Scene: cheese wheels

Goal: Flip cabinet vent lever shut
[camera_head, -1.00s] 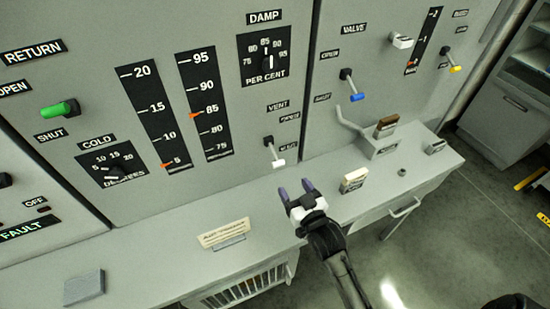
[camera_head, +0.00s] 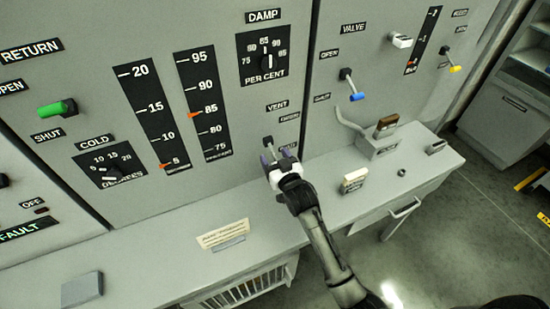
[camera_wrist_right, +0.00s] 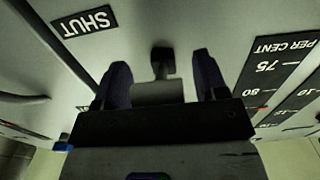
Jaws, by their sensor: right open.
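The vent lever (camera_head: 267,141) is on the grey cabinet front below the VENT label (camera_head: 277,106). Its dark pivot shows in the head view; my right gripper hides its pale handle there. My right gripper (camera_head: 278,156) is open at the lever, with its purple fingertips pointing at the panel. In the right wrist view, the pale handle (camera_wrist_right: 158,92) and dark pivot lie between the two spread fingers (camera_wrist_right: 160,80). The hand covers the handle's near end, and I cannot tell whether the fingers touch it. My left gripper is not in view.
A blue-tipped valve lever (camera_head: 356,96) and a bent pipe (camera_head: 348,119) are to the right. The DAMP dial (camera_head: 265,57) is above. A pale ledge (camera_head: 180,235) runs below the panel, with a card (camera_head: 222,235) and small blocks on it.

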